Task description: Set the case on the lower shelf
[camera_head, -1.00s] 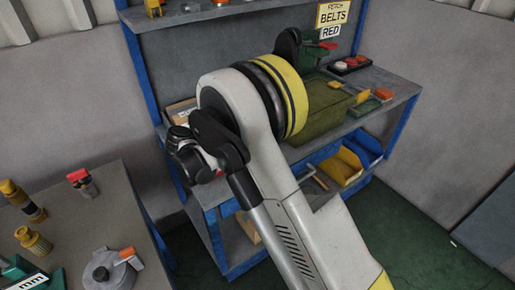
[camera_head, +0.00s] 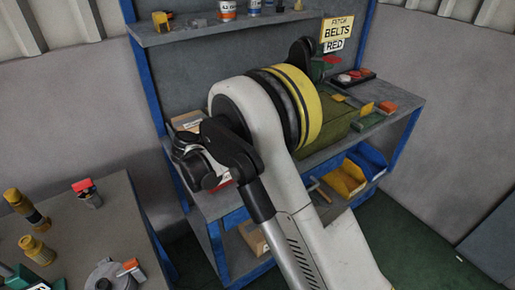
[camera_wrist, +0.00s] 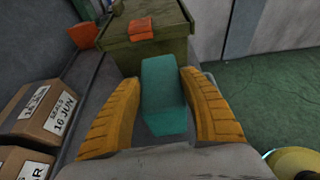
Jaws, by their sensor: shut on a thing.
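In the wrist view my gripper (camera_wrist: 161,78) has its two orange fingers closed on a teal block-like case (camera_wrist: 164,98), one finger along each side. In the head view my arm hides the gripper and the case. The blue-framed shelf unit has a top shelf (camera_head: 190,34), a wide middle shelf (camera_head: 395,112) and a low level underneath with bins. An olive-green crate (camera_wrist: 140,55) stands beyond the case; it also shows on the middle shelf in the head view (camera_head: 335,128).
Labelled cardboard boxes (camera_wrist: 42,108) lie left of the gripper. An orange item (camera_wrist: 141,29) lies on the crate. Yellow (camera_head: 343,180) and blue (camera_head: 370,160) bins sit on the low level. A grey table (camera_head: 110,215) with several parts stands at the left.

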